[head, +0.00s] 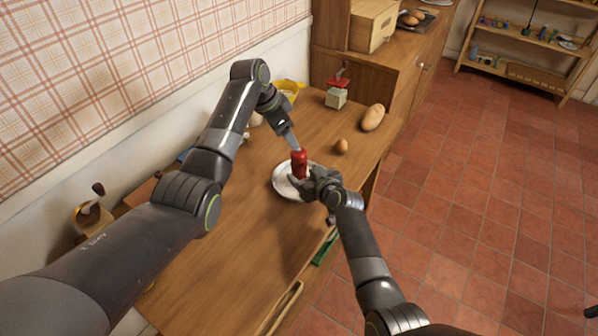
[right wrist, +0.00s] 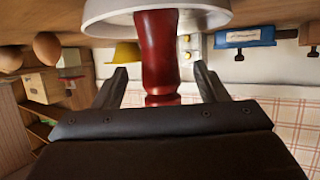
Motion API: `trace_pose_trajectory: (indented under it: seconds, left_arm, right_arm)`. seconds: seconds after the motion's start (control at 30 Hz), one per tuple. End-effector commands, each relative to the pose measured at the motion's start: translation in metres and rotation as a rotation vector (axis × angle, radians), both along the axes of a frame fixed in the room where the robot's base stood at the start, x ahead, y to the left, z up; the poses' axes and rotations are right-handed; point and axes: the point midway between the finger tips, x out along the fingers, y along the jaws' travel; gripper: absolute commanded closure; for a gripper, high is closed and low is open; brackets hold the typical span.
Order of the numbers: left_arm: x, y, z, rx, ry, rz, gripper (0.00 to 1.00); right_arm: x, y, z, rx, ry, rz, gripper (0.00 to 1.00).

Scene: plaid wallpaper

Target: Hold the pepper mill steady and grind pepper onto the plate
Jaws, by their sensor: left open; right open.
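The red pepper mill (head: 299,163) stands upright over the white plate (head: 282,190) on the wooden table. In the right wrist view, which looks upside down, the mill (right wrist: 158,55) is between my right gripper's two fingers, and the plate (right wrist: 100,20) is behind it. My right gripper (head: 304,184) is open around the mill's lower part. My left gripper (head: 294,144) is open at the mill's top, coming from above. I cannot tell whether its fingers touch the mill. The right hand hides the mill's base and part of the plate.
A wooden-handled item (head: 92,212) is at the left.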

Motion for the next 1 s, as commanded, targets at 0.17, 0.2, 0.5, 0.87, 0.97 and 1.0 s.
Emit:
trace_pose_trajectory:
  seconds: [0.17,0.2,0.5,0.87,0.97,1.0]
  left_arm:
    - [0.0,0.0,0.0,0.0,0.0,0.0,0.35]
    - [0.0,0.0,0.0,0.0,0.0,0.0,0.35]
    - [0.0,0.0,0.0,0.0,0.0,0.0,0.35]
    - [0.0,0.0,0.0,0.0,0.0,0.0,0.35]
    - [0.0,0.0,0.008,0.0,0.0,0.0,0.35]
    - [0.0,0.0,0.014,0.0,-0.001,0.0,0.35]
  right_arm:
    - [-0.018,-0.01,0.008,0.001,0.001,-0.003,0.34]
    - [-0.022,-0.012,0.01,0.002,0.0,-0.003,0.34]
    - [-0.049,-0.027,0.023,0.001,-0.001,-0.002,0.34]
    - [-0.059,-0.032,0.028,0.0,0.0,-0.001,0.34]
    - [-0.059,-0.032,0.035,0.0,0.0,-0.001,0.34]
    - [-0.059,-0.031,0.042,0.0,0.0,-0.001,0.34]
